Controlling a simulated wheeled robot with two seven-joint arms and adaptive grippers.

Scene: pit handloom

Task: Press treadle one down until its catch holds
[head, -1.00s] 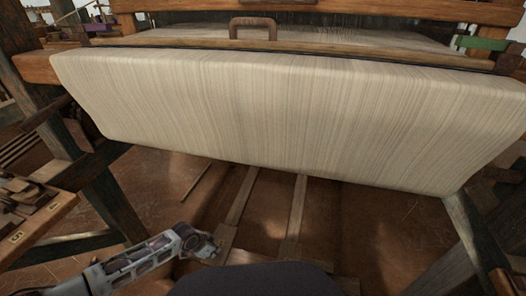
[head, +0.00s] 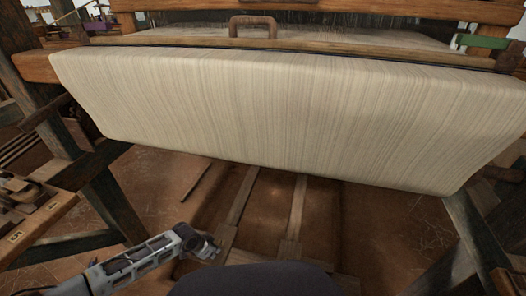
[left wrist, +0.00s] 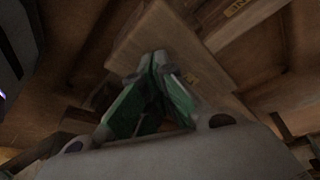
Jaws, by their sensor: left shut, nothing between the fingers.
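Two long wooden treadles run under the cloth in the head view, a left one (head: 241,196) and a right one (head: 297,206), each with a wider pad at its near end. My left gripper (head: 213,250) is low beside the left treadle's pad. In the left wrist view its green fingers (left wrist: 152,88) are together and empty, over a wooden pad (left wrist: 150,38) with a small mark; I cannot tell if they touch it. Another marked board (left wrist: 240,18) lies beside it. I cannot read which is treadle one. The catch is not visible. My right gripper is out of view.
The striped cloth (head: 290,115) stretches across above the treadles. Dark loom posts stand left (head: 112,200) and right (head: 485,235). A side bench with numbered slots (head: 40,225) is at the left. Brown floor (head: 150,185) is open between.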

